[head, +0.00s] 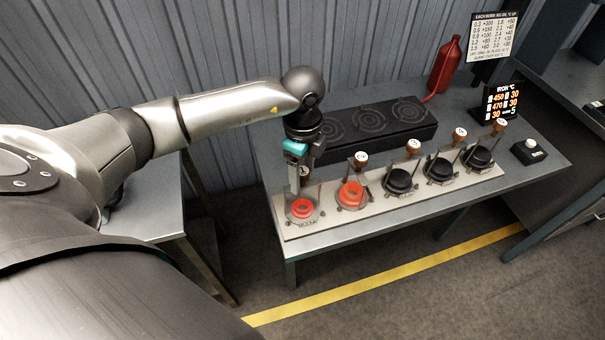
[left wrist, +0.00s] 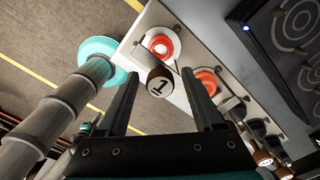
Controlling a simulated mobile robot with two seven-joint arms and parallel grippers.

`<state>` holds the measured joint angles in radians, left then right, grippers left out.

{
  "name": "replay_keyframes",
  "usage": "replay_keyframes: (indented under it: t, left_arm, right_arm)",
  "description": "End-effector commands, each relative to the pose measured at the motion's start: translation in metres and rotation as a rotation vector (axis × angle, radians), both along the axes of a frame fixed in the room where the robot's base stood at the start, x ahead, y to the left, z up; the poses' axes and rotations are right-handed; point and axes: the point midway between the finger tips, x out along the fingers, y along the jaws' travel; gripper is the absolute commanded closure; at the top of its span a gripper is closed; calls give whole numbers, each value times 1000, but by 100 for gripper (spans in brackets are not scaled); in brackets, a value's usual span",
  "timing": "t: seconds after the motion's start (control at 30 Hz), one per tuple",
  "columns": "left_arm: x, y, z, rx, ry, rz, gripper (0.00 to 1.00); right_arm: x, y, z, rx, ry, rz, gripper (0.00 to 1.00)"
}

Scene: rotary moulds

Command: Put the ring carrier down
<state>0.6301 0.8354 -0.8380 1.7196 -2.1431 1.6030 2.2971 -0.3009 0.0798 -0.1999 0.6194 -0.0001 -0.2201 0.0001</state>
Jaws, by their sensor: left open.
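My left gripper (head: 299,185) points down over the leftmost station of the pale strip on the bench. In the left wrist view its two fingers (left wrist: 159,73) are apart. A round knob marked 1 (left wrist: 160,84), seemingly the ring carrier's handle, shows between them; I cannot tell whether either finger touches it. In the head view this knob is mostly hidden by the gripper. A glowing red ring (head: 302,208) sits in the leftmost station, below the gripper; it also shows in the left wrist view (left wrist: 163,45). My right gripper is not in view.
The second station holds another red ring (head: 351,194); stations further right hold black moulds (head: 399,182) with numbered knobs. A black hotplate block (head: 375,122) lies behind, with a red bottle (head: 445,65) and a display (head: 502,101). A button box (head: 528,151) stands right.

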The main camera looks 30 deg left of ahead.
Motion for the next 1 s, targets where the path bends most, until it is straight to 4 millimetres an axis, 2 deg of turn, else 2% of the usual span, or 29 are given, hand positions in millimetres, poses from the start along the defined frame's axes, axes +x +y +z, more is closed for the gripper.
replay_keyframes:
  t: [0.3,0.5,0.67,1.0]
  left_arm:
    - [1,0,69,0,-6,-1,32]
    - [1,0,99,1,-3,0,32]
    - [0,0,109,1,-2,-1,32]
    - [0,0,109,1,-1,0,32]
  right_arm:
    - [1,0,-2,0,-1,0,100]
    - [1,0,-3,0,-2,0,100]
    - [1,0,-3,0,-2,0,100]
    - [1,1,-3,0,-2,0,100]
